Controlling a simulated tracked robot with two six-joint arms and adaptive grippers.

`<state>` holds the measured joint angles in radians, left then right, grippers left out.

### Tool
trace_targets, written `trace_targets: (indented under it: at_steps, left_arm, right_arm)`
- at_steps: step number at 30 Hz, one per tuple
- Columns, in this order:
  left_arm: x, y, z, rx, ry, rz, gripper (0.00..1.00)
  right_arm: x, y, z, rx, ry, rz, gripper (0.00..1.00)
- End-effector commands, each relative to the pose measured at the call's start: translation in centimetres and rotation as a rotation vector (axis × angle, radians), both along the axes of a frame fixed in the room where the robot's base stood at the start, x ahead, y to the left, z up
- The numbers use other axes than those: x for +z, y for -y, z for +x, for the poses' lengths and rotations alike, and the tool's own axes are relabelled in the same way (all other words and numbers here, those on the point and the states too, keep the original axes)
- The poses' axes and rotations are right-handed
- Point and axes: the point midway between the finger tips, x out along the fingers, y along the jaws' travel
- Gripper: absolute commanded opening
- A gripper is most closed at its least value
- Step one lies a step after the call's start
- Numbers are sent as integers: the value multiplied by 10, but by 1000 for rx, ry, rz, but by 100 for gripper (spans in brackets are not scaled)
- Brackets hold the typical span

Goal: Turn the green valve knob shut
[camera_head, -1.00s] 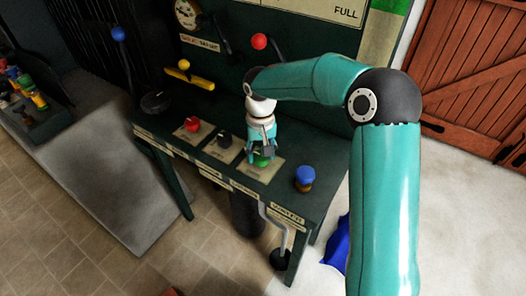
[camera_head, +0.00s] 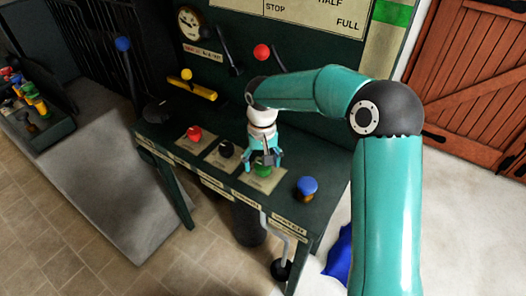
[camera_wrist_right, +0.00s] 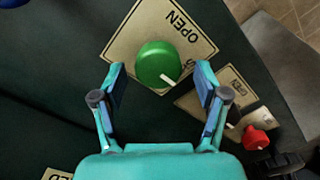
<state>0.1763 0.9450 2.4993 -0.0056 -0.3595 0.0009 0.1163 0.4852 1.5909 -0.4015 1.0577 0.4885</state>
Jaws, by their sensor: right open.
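The green valve knob (camera_head: 263,171) sits on a tan plate on the dark green bench, and the gripper partly covers it in the head view. In the right wrist view the round green knob (camera_wrist_right: 158,64) shows a white pointer line toward its lower right, away from the word OPEN. My right gripper (camera_head: 264,160) is above the knob, pointing down. In the wrist view its two blue-padded fingers (camera_wrist_right: 160,85) are spread apart, one on each side of the knob's near edge, with gaps between them and the knob. My left gripper is not in view.
A black knob (camera_head: 226,149) and a red knob (camera_head: 194,133) stand left of the green one. A blue-topped knob (camera_head: 306,188) stands to its right. Red-balled (camera_head: 261,52) and blue-balled (camera_head: 123,44) levers rise behind. A yellow handle (camera_head: 193,88) lies at the back left.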

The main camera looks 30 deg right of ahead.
Motion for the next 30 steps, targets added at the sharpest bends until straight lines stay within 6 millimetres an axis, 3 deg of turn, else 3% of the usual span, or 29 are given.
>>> trace_targets:
  at_steps: [5, 18, 24, 30]
  left_arm:
    - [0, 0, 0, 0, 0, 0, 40]
    - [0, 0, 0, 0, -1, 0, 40]
    - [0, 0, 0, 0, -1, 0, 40]
    - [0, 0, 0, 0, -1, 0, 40]
  right_arm:
    - [19, 0, 1, -1, 4, 0, 73]
    - [100, 0, 3, 0, 7, 0, 73]
    - [117, 0, 3, 0, 4, 0, 73]
    - [118, 0, 3, 1, 3, 0, 73]
